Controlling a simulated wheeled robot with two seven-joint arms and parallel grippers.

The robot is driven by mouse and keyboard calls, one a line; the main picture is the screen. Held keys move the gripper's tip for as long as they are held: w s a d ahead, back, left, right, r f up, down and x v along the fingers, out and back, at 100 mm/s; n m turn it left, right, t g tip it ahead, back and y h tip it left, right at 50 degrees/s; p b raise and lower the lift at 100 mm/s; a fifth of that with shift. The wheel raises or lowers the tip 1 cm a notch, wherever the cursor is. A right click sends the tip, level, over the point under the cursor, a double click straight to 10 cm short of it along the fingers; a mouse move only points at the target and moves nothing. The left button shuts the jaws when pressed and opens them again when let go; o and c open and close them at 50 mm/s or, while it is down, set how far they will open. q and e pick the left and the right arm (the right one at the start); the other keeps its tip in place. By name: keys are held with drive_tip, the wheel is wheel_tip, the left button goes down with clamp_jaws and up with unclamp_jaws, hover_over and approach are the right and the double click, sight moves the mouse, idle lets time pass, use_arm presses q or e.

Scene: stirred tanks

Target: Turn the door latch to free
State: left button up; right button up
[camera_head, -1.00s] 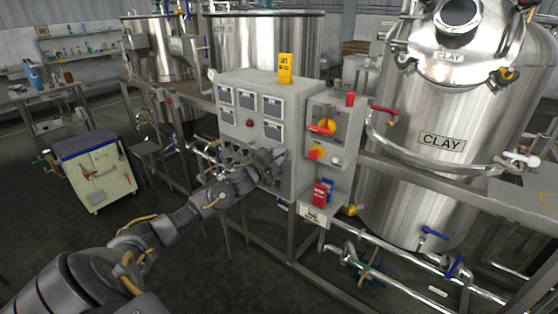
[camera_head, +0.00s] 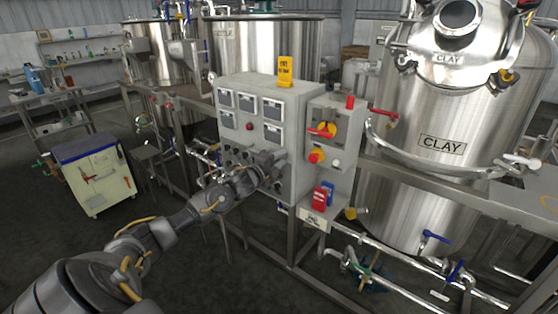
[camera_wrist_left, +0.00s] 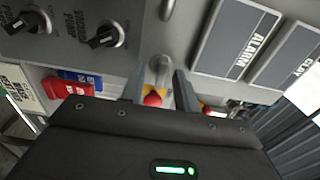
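The grey control cabinet (camera_head: 297,105) stands mid-view with its front door facing me. My left gripper (camera_head: 275,160) is at the door's lower right edge and hides that spot in the head view. In the left wrist view a grey latch handle (camera_wrist_left: 160,72) stands out from the panel. The two fingers of my left gripper (camera_wrist_left: 160,88) are apart, one on each side of the handle. A gap seems to show beside it; contact cannot be told. My right gripper is not in view.
A side box (camera_head: 333,118) with a red-yellow rotary switch (camera_head: 322,130) is just right of the gripper. Red and blue tags (camera_head: 320,198) hang below it. The CLAY tank (camera_head: 420,190) stands right. Black knobs (camera_wrist_left: 103,38) are close to the fingers.

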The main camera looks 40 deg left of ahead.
use_arm(q)
drive_tip(key=s+b, duration=0.2)
drive_tip(key=s, duration=0.8)
drive_tip(key=shift+s, duration=0.4)
drive_tip(key=shift+d, duration=0.15)
